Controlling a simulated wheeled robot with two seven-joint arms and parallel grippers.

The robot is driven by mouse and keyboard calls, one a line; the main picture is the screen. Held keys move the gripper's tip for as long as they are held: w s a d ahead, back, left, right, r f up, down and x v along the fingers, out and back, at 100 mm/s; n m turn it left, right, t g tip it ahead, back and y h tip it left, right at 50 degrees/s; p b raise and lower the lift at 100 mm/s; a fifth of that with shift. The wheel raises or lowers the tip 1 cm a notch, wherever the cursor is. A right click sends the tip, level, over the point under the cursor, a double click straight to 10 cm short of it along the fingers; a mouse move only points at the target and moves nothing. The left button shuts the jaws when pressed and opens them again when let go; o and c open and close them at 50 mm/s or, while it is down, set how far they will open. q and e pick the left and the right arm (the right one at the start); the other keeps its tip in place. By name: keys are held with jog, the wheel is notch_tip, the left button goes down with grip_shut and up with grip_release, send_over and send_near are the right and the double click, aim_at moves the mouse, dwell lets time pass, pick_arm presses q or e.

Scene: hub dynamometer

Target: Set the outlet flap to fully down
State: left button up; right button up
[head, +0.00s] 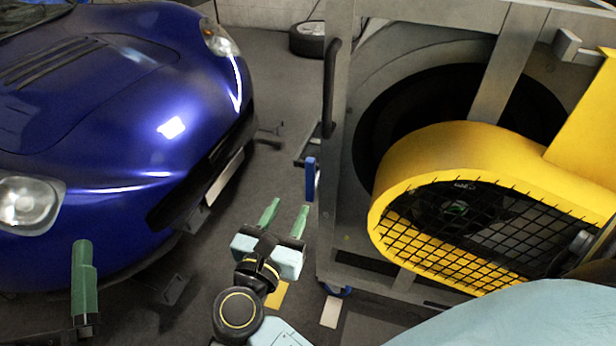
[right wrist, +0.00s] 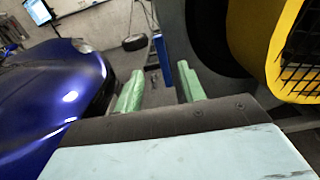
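A large yellow blower housing (head: 455,150) with a black mesh grille (head: 460,225) sits in a grey metal frame at the right of the head view. Its yellow duct (head: 590,115) runs up to the right edge. I cannot make out an outlet flap for certain. My right gripper (head: 284,215) is open and empty, left of the frame and apart from the blower. Its green fingers also show spread in the right wrist view (right wrist: 160,90). My left gripper (head: 84,280) shows as green fingers in front of the car; their overlap hides any gap.
A blue car (head: 120,120) fills the left side. The grey frame (head: 335,230) carries a black handle (head: 331,85) and a small blue part (head: 311,178) near my right gripper. A tyre (head: 307,39) lies at the back.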

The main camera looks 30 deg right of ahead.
aim_at(309, 168)
jog(key=b+x, duration=0.2)
jog(key=x, duration=0.9)
pick_arm(q)
jog(key=shift+s+a+r+t+h+b, duration=0.15)
jog(key=shift+s+r+t+h, duration=0.15)
jog(key=shift+s+r+t, duration=0.6)
jog(key=shift+s+a+r+t+h+b, duration=0.15)
jog(key=shift+s+r+t+h, duration=0.3)
jog(key=shift+t, duration=0.75)
pick_arm(e)
jog(key=shift+x, duration=0.8)
pick_arm(q)
jog(key=shift+r, duration=0.15)
pick_arm(e)
grip_shut()
